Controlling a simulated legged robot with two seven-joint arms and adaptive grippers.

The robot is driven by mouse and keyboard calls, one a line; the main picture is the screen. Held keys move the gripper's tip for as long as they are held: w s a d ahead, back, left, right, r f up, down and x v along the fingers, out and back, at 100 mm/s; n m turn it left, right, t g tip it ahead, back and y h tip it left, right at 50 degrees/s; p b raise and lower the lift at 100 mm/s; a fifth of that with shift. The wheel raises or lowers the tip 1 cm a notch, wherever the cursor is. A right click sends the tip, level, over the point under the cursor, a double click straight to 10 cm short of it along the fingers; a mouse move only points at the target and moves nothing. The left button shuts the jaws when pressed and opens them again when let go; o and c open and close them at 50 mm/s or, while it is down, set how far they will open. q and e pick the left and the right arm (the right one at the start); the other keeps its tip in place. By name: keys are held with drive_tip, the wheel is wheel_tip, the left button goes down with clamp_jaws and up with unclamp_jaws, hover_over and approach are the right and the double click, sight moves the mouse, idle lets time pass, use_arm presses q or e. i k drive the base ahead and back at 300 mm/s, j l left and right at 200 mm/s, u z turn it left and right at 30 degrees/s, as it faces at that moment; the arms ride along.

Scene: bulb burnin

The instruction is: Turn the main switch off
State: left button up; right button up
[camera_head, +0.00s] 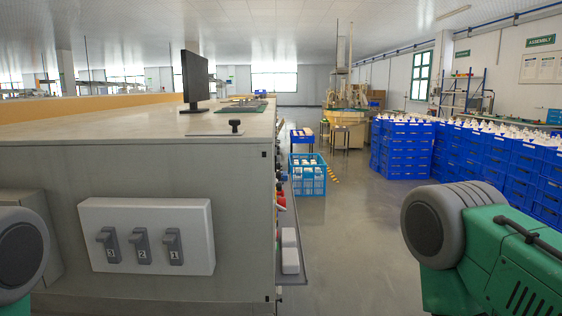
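A white switch box (150,207) is fixed to the end face of the grey cabinet (130,165) at the lower left. It carries three grey lever switches, marked 3 (109,244), 2 (142,244) and 1 (173,246) from left to right. None shows a readable "main" label, so I cannot tell which control is the main switch. Small red and coloured controls (281,199) show edge-on along the cabinet's right side, too small to read. Parts of my arms show at the left and right edges. Neither gripper is in view.
A black monitor (195,79) and a black knob (235,125) are on the cabinet top (120,122). A narrow side shelf (292,250) juts out on the right. A light-blue crate (307,178) stands in the aisle; stacked dark-blue crates (405,150) line the right. Floor between is clear.

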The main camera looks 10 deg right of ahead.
sight(281, 201)
drive_tip(key=i+l+u, duration=0.1)
drive_tip(key=l, duration=0.4)
drive_tip(key=i+l, duration=0.1)
drive_tip(key=l, duration=0.45)
drive_tip(key=l+u, duration=0.15)
drive_tip(key=l, duration=0.4)
drive_tip(key=i, duration=0.05)
